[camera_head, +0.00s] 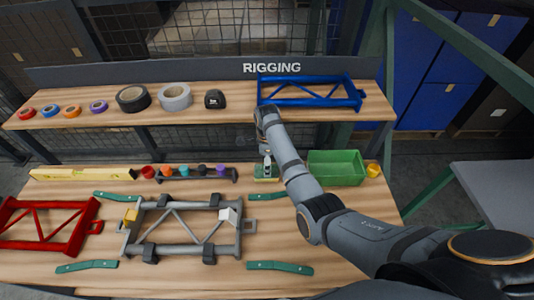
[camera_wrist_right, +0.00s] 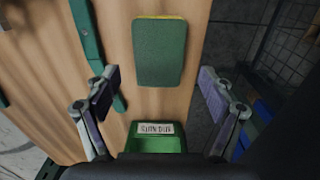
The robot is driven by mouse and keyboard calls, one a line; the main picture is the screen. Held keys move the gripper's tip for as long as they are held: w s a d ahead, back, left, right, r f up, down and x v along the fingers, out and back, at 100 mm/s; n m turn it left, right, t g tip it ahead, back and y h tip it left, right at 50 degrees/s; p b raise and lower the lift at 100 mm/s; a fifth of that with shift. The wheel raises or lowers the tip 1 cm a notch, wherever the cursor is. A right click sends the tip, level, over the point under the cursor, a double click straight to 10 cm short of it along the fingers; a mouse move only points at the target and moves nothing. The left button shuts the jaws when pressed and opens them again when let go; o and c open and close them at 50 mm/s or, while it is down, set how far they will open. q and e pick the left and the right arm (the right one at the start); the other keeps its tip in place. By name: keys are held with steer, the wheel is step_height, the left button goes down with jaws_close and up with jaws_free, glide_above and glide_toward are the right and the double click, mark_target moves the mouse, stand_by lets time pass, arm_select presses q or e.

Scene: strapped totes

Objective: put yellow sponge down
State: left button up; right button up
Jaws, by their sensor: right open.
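The sponge (camera_head: 266,179), with a green top and a thin yellow edge, appears to lie flat on the wooden bench just left of the green bin. In the right wrist view the sponge (camera_wrist_right: 159,55) shows its green face between and beyond my fingers, with clear gaps on both sides. My right gripper (camera_head: 266,166) is above the sponge, pointing down. In the wrist view my right gripper (camera_wrist_right: 158,80) is open and holds nothing. My left gripper is not in view.
A green bin (camera_head: 336,168) stands right of the sponge, with a small yellow object (camera_head: 373,170) beside it. A grey frame (camera_head: 186,251) and red frame (camera_head: 40,245) lie at front left. A shelf (camera_head: 235,103) carries tape rolls and a blue frame (camera_head: 310,103).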

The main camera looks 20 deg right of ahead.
step_height(320, 180, up, 8)
steer(key=shift+f, duration=0.15)
stand_by(0.5)
